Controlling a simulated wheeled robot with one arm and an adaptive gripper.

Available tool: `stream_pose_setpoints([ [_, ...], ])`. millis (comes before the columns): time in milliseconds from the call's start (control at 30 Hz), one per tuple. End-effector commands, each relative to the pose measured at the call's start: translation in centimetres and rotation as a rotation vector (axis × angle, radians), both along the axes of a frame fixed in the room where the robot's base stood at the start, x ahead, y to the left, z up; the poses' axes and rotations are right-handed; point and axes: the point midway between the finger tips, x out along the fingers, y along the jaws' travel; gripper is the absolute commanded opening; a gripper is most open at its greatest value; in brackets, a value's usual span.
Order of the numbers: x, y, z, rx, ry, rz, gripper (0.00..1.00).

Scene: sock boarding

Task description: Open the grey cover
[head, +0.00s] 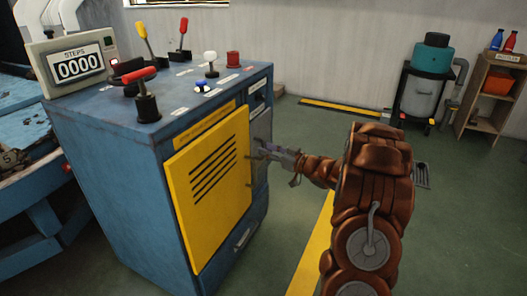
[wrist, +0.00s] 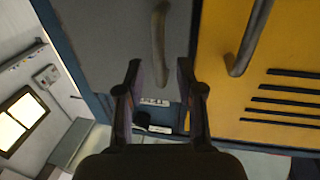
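The grey cover (wrist: 110,40) is a flat panel with a vertical bar handle (wrist: 160,45), and it looks closed. In the head view the grey cover (head: 262,128) is a narrow strip on the blue cabinet's right face, partly hidden by my gripper (head: 262,152). In the wrist view my gripper (wrist: 159,72) is open, its two fingers apart on either side of the handle's lower end. I see no finger clearly touching the handle. The yellow cover (wrist: 255,85) with slots and its own handle is beside the grey one; it also shows in the head view (head: 207,185).
The blue cabinet (head: 115,190) carries several levers and buttons on top, and a counter (head: 77,66) reading 0000. A teal-lidded container (head: 430,75) and a wooden shelf (head: 490,95) stand at the back right. The green floor between is mostly clear.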

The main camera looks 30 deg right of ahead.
Motion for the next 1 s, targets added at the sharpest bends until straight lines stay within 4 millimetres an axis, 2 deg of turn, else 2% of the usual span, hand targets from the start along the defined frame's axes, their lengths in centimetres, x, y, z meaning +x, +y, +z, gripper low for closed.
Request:
stream_pose_setpoints([
  [200, 1.9, 0.7, 0.0, -0.002, -0.002, 0.002, 0.37],
  [600, 2.4, 0.8, 0.1, -0.002, -0.001, 0.000, 0.37],
  [967, 2.3, 0.8, 0.0, -0.002, -0.001, -0.001, 0.01],
  [1000, 2.3, 0.8, 0.0, -0.002, -0.001, -0.001, 0.00],
])
